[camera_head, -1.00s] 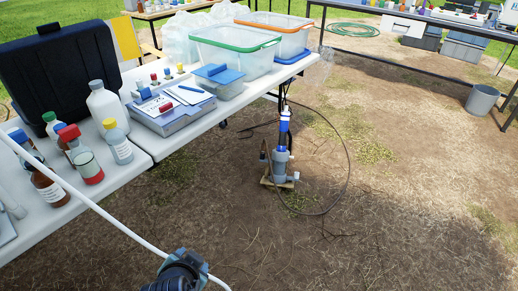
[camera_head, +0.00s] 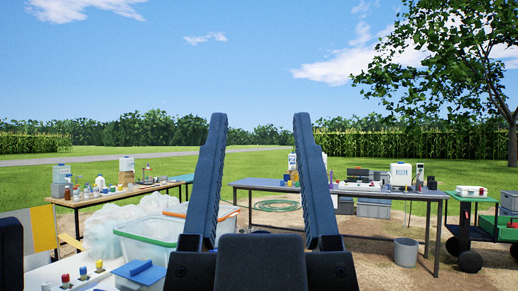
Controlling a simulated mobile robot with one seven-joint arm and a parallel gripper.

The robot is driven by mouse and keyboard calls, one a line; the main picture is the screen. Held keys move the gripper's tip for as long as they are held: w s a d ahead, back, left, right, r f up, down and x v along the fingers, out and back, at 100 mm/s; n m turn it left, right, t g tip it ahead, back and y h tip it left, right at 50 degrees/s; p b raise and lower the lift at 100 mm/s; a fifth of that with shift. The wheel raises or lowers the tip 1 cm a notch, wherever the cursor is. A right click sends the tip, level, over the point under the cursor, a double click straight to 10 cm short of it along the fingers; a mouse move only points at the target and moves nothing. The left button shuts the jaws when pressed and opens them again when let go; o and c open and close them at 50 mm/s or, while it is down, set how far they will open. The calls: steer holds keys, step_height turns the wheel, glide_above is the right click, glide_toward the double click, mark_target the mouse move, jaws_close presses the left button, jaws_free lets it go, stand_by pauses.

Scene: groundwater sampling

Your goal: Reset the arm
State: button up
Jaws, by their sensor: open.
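My gripper (camera_head: 260,125) is raised in the centre foreground of the head view. Its two dark fingers point upward and stand wide apart, with nothing between them but the view of grass, trees and sky. The gripper is open and empty. Its dark palm block (camera_head: 261,262) fills the bottom middle and hides part of the tables and ground behind it.
A white table (camera_head: 50,272) at lower left bears a green-rimmed clear bin (camera_head: 150,241) and plastic bags (camera_head: 112,232). A grey table (camera_head: 345,190) stands behind on the right, with a grey bucket (camera_head: 406,250) by it. A green cart (camera_head: 480,197) is at far right.

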step_height(320, 180, up, 18)
steer(key=p, duration=1.8)
steer(key=shift+w+a+f, duration=0.1)
steer(key=shift+f, duration=0.05)
